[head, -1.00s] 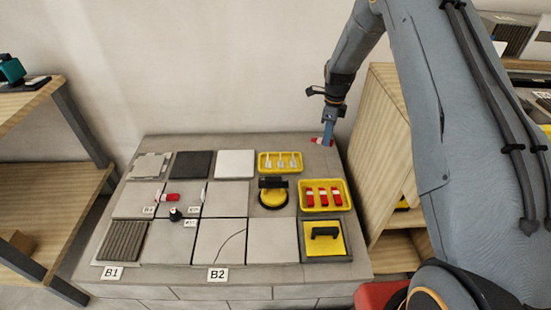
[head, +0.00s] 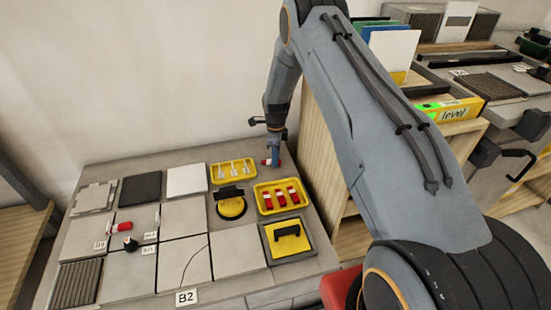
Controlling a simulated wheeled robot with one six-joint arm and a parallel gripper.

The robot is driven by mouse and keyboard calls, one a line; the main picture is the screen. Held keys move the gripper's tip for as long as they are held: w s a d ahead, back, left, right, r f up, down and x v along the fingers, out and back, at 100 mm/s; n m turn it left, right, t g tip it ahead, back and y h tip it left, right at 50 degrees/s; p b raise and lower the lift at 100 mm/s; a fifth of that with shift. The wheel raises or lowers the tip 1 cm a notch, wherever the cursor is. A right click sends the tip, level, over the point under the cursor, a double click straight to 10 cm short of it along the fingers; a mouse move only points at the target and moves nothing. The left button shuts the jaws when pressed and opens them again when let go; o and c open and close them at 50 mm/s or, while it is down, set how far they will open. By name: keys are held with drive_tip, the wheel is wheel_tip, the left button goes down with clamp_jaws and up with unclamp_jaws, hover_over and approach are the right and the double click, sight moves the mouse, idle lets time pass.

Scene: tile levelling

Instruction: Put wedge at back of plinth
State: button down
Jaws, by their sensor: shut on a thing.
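The grey plinth (head: 215,153) carries tiles in rows and stands against the wall. My gripper (head: 273,157) is at the plinth's back right corner, pointing down. It is shut on a small red wedge with a white end (head: 266,162), partly hidden by the fingers. I cannot tell whether this wedge touches the plinth top. Another red wedge (head: 123,227) lies on a tile at the left. Several red wedges lie in a yellow tray (head: 262,207) just in front of my gripper.
A yellow tray of white clips (head: 222,181), a black-and-yellow suction cup (head: 231,208) and a yellow block with a black handle (head: 287,238) stand near. A wooden shelf (head: 318,150) borders the plinth's right. A strip along the plinth's back is bare.

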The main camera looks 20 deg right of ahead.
drive_tip(key=shift+f, duration=0.15)
drive_tip(key=c, duration=1.7)
unclamp_jaws()
drive_tip(key=shift+o, duration=0.2)
drive_tip(key=s+r+n, duration=0.2)
drive_tip(key=s+r, duration=0.1)
drive_tip(key=r, duration=0.7)
drive_tip(key=s+r+n, duration=0.2)
drive_tip(key=s+r, duration=0.1)
drive_tip(key=r, duration=0.7)
drive_tip(key=s+r+n, duration=0.4)
drive_tip(key=s+n, duration=0.2)
drive_tip(key=s, duration=0.5)
drive_tip(key=s+a+r+n, duration=0.1)
drive_tip(key=s+r+n, duration=0.4)
drive_tip(key=s, duration=0.6)
drive_tip(key=s+a+r+n, duration=0.1)
drive_tip(key=s+r+n, duration=0.4)
drive_tip(key=s, duration=0.6)
drive_tip(key=shift+s+n, duration=0.35)
drive_tip(key=shift+n, duration=0.65)
